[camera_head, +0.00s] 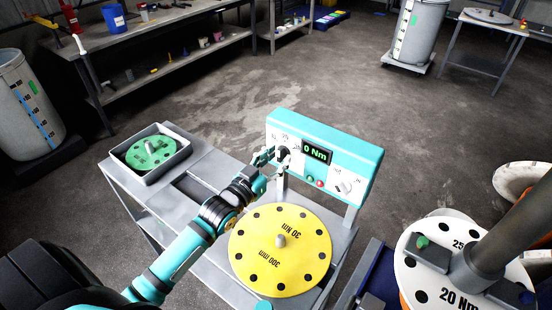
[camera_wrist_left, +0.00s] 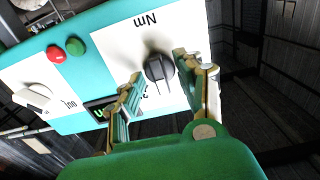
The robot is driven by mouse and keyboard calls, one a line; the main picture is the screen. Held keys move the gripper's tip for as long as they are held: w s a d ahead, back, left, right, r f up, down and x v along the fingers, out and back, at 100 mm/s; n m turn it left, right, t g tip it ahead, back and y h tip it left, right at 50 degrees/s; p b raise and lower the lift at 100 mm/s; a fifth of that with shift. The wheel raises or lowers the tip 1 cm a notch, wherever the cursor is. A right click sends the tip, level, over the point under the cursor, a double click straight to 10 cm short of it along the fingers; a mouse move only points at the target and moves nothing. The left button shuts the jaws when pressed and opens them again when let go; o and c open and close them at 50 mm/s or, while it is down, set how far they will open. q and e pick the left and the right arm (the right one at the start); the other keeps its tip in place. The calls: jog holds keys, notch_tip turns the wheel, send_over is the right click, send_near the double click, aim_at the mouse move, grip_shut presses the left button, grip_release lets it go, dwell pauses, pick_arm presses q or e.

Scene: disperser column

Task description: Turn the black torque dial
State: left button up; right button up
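The black torque dial (camera_head: 284,152) sits on the white left part of the teal control panel (camera_head: 338,144), whose display (camera_head: 317,152) reads 0 Nm. My left gripper (camera_head: 272,156) is at the panel's left end, right at the dial. In the left wrist view the black dial (camera_wrist_left: 159,72) shows between and just beyond the two open fingertips (camera_wrist_left: 158,72). The fingers stand on either side of it with a gap showing; I cannot tell whether either one touches it. My right gripper is not in view.
A white knob (camera_head: 344,187), a red button (camera_head: 319,184) and a green button (camera_head: 310,178) are on the same panel. Below it a yellow disc (camera_head: 262,262) lies on the grey cart, and a tray (camera_head: 185,152) with a green disc (camera_head: 150,153) stands left.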

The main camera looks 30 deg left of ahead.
pick_arm(q)
jog(key=s+a, duration=0.1)
jog(key=s, duration=1.1)
jog(key=shift+a, duration=0.3)
jog(key=shift+f, duration=0.1)
